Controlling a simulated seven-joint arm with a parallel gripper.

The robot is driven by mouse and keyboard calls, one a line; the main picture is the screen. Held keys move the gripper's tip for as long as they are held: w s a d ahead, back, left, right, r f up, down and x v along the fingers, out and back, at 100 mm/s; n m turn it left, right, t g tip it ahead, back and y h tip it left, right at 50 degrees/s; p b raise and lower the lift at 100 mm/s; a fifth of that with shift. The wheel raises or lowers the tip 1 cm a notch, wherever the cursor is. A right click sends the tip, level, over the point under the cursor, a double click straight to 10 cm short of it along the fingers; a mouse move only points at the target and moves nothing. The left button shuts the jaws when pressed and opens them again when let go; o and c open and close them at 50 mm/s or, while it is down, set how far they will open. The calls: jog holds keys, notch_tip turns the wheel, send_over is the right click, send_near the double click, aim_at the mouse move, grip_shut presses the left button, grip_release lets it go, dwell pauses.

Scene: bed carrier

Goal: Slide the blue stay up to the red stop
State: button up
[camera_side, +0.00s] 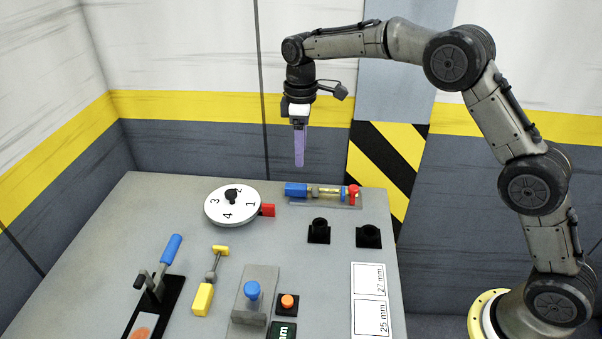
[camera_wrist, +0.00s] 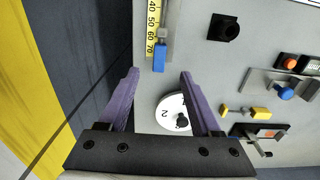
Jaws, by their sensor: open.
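The blue stay (camera_side: 296,190) is a blue block at the left end of a low rail fixture at the back of the table. The red stop (camera_side: 353,192) is at the fixture's right end, with a brass-coloured length between them. In the wrist view the blue stay (camera_wrist: 159,58) lies beside a yellow scale (camera_wrist: 153,22); the red stop is not visible there. My gripper (camera_side: 299,160) hangs well above the fixture, purple fingers pointing down, touching nothing. In the wrist view my gripper (camera_wrist: 159,82) is open and empty, the stay showing just beyond its fingertips.
A numbered white dial (camera_side: 222,208) with a red block stands left of the fixture. Black mounts (camera_side: 319,232) stand in front. A blue-handled clamp (camera_side: 168,252), a yellow-handled piece (camera_side: 203,298), a blue knob (camera_side: 252,290) and an orange button (camera_side: 287,301) are nearer. The wall is behind.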

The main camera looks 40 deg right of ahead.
aim_at(301, 186)
notch_tip(301, 186, down, 11)
jog(key=shift+f, duration=0.1)
dwell(0.3)
jog(key=shift+c, duration=0.2)
grip_shut()
